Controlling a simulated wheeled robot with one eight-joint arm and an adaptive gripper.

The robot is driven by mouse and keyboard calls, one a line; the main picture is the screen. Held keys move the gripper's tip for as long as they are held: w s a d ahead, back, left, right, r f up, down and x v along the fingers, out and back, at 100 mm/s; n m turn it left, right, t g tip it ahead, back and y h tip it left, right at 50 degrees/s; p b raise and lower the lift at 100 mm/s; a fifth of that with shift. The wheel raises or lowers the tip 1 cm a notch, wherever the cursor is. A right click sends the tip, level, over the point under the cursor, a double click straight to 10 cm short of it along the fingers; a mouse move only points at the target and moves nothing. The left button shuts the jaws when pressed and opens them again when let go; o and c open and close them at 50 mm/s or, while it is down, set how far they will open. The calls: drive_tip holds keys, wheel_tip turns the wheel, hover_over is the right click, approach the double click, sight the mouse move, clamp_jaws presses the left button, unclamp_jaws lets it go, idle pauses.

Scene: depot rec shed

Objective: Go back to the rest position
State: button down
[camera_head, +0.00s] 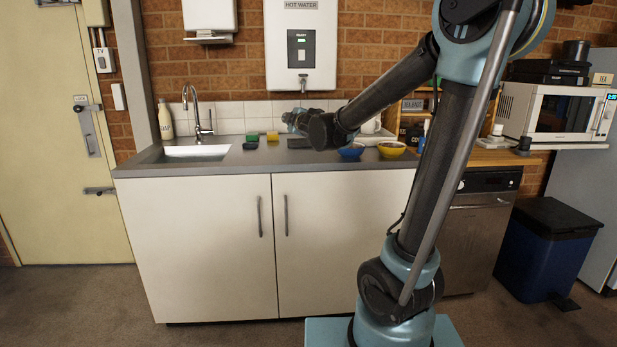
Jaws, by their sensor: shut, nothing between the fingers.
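My gripper (290,119) is at the left end of my arm, in front of the white tiles and above the back of the grey counter. It is small in this view and looks shut, with nothing seen in it. My arm reaches up from its teal base at the lower right, bends at the top, then slopes down and left to the gripper. A blue bowl (351,152) and a yellow bowl (391,150) stand on the counter to the right of the gripper.
The counter (225,167) holds a sink with a tap (196,112), a green block (252,137), a yellow block (272,136) and a cream bottle (165,120). A hot water unit (301,68) hangs above. A microwave (556,112) and blue bin (545,255) are at right. Floor at left is clear.

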drive_tip(key=s+d+f+m+g+h, duration=0.35)
drive_tip(key=s+d+f+m, duration=0.35)
drive_tip(key=d, duration=0.4)
drive_tip(key=s+d+f+m+g+h, duration=0.2)
drive_tip(key=s+d+f+m+h, duration=0.2)
drive_tip(key=s+d+f, duration=0.6)
drive_tip(key=s+d+f+m+g, duration=0.1)
drive_tip(key=s+f+m+g, duration=0.1)
drive_tip(key=s+f, duration=0.2)
drive_tip(key=s+d+f+m+g+y, duration=0.1)
drive_tip(key=s+d+f+m+g, duration=0.1)
drive_tip(key=s, duration=0.9)
drive_tip(key=s+d+f+m+g, duration=0.1)
drive_tip(key=s+f+m+g, duration=0.1)
drive_tip(key=s+f+g, duration=0.2)
drive_tip(key=s+f, duration=0.2)
drive_tip(key=s, duration=0.2)
drive_tip(key=shift+d+f+m, duration=0.15)
drive_tip(key=shift+d+m, duration=0.25)
drive_tip(key=shift+y, duration=0.25)
drive_tip(key=shift+w+f, duration=0.2)
drive_tip(key=shift+w, duration=0.2)
